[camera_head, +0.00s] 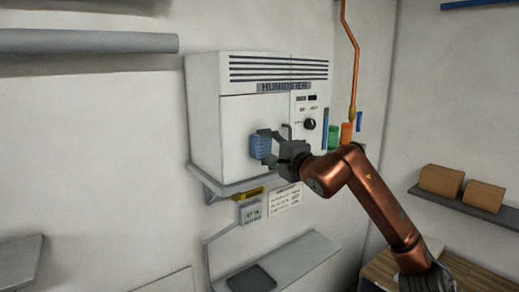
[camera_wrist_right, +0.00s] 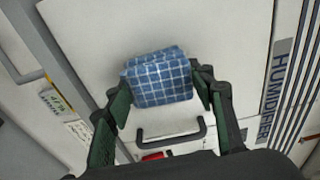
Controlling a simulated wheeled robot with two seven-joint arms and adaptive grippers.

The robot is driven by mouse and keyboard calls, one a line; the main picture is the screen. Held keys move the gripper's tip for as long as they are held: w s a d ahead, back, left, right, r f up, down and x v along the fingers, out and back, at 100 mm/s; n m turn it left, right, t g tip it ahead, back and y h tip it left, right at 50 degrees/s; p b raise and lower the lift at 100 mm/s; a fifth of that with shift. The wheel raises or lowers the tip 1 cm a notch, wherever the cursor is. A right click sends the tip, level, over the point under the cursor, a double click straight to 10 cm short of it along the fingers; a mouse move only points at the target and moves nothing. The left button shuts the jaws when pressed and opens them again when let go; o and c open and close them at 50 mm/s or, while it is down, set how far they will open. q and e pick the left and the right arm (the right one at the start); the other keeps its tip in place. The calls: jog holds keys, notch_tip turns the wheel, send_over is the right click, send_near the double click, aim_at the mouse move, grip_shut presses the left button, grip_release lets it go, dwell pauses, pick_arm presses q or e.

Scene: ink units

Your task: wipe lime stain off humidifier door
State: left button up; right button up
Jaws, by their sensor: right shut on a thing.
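The humidifier (camera_head: 230,75) is a white box on a wall shelf, with dark vent slots and a name plate on top. Its plain white door (camera_head: 240,115) is shut and also fills much of the right wrist view (camera_wrist_right: 90,30). My right gripper (camera_head: 266,146) is shut on a blue checked cloth (camera_wrist_right: 160,80), which is folded into a pad. The cloth (camera_head: 260,145) is at the lower right of the door; I cannot tell whether it touches. A dark door handle (camera_wrist_right: 170,133) shows below the cloth in the wrist view. No lime stain is visible. My left gripper is out of view.
A control panel with a black knob (camera_head: 309,124) is right of the door. Green and orange containers (camera_head: 346,133) stand beside the humidifier under an orange pipe (camera_head: 354,60). A small meter (camera_head: 250,212) hangs below. Cardboard boxes (camera_head: 441,180) sit on the right shelf.

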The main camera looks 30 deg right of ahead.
jog(key=d, duration=0.3)
jog(key=shift+w+d, duration=0.1)
jog(key=shift+d, duration=0.15)
jog(key=shift+a, duration=0.1)
jog(key=s+b, duration=0.4)
jog(key=s, duration=0.2)
jog(key=shift+d, duration=0.25)
dwell(0.4)
